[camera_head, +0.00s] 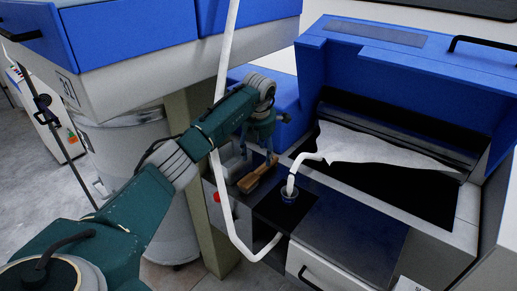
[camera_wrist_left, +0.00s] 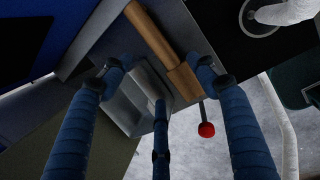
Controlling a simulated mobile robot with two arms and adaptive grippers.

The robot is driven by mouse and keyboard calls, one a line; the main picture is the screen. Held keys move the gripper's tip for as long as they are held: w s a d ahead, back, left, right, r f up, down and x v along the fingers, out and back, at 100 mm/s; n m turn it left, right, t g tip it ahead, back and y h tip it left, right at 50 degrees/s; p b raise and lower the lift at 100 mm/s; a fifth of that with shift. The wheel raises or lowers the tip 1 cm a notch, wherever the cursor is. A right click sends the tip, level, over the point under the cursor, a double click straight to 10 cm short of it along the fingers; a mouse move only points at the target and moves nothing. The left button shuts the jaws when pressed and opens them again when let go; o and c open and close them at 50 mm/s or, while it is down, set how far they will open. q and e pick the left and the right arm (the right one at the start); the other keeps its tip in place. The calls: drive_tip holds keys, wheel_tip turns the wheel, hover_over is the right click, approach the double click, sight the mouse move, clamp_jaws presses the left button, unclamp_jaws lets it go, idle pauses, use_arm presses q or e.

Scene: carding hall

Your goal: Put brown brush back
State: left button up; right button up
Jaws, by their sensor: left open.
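The brown brush (camera_head: 258,174) lies on the narrow ledge of the machine, beside a grey open holder (camera_head: 234,166). In the left wrist view the brush (camera_wrist_left: 151,36) runs diagonally, its thicker block (camera_wrist_left: 185,88) nearer the right finger. The grey holder (camera_wrist_left: 128,104) is partly hidden there by the fingers. My left gripper (camera_head: 260,148) hangs just above the brush, fingers pointing down. In the wrist view the left gripper (camera_wrist_left: 158,85) is open, with its fingers spread around the brush and holder and nothing held. My right gripper is in neither view.
A white sliver (camera_head: 305,158) runs into a small round cup (camera_head: 289,195) right of the brush. A red knob (camera_head: 216,197) sticks out at the ledge's front. A white pipe (camera_head: 221,190) stands close by. A blue cabinet (camera_head: 125,30) overhangs a large drum (camera_head: 150,185) at left.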

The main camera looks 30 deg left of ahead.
use_arm(q)
drive_tip(key=shift+b+v, duration=0.35)
drive_tip(key=shift+v, duration=1.8)
